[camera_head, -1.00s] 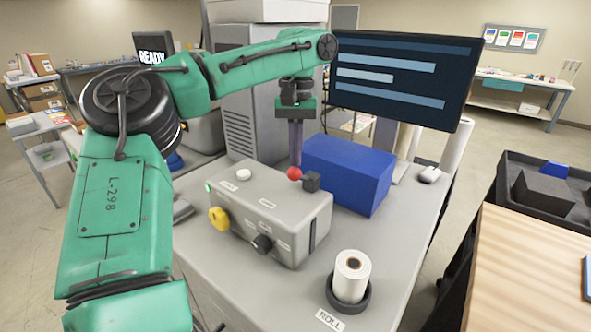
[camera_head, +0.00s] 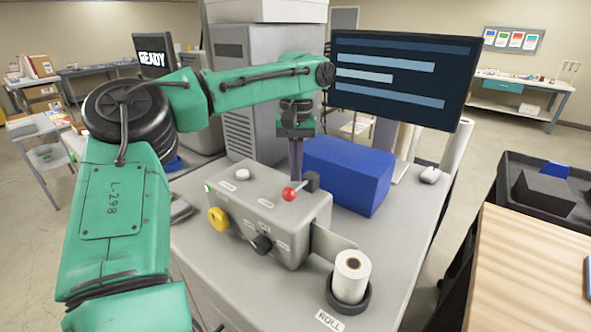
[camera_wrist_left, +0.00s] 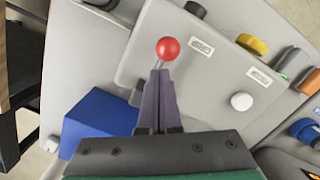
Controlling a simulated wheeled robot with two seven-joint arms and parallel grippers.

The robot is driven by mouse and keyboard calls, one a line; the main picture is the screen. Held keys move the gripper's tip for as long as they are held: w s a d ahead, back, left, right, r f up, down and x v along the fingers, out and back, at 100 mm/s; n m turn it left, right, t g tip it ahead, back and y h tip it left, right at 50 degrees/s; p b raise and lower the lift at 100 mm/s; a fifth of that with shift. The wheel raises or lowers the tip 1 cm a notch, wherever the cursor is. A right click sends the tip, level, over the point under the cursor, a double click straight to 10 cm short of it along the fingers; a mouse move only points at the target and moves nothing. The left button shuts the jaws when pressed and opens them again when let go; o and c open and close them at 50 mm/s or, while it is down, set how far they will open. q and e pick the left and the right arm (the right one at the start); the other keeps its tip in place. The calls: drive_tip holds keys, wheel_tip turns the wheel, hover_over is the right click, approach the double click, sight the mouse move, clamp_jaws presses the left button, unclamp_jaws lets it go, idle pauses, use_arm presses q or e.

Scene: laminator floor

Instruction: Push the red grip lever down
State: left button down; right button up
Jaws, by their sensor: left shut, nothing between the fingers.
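The red grip lever's ball knob (camera_head: 289,194) sits low on top of the grey control box (camera_head: 268,225), beside a dark block (camera_head: 311,182). My left gripper (camera_head: 294,182) comes down from above, its purple fingers shut and empty, right behind the knob. In the left wrist view, the closed fingertips (camera_wrist_left: 160,72) reach right up to the red knob (camera_wrist_left: 168,48); whether they touch it is hard to tell. The lever's shaft is mostly hidden by the fingers and knob. My right gripper is not in view.
A blue block (camera_head: 348,175) stands right behind the box. A yellow knob (camera_head: 217,218), a black knob (camera_head: 262,244) and a white button (camera_head: 242,174) are on the box. A thin grey plate (camera_head: 330,242) sticks out at its right side, near a white roll (camera_head: 352,275).

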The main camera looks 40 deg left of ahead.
use_arm(q)
drive_tip(key=shift+w+a+r, duration=0.5)
drive_tip(key=shift+w+a, duration=0.25)
drive_tip(key=shift+w, duration=0.1)
drive_tip(key=shift+w+a, duration=0.15)
drive_tip(key=shift+w, duration=0.2)
wheel_tip(320, 180, up, 7)
drive_tip(key=shift+w+a+r, duration=0.2)
drive_tip(key=shift+w, duration=0.15)
drive_tip(key=shift+s+a, duration=0.1)
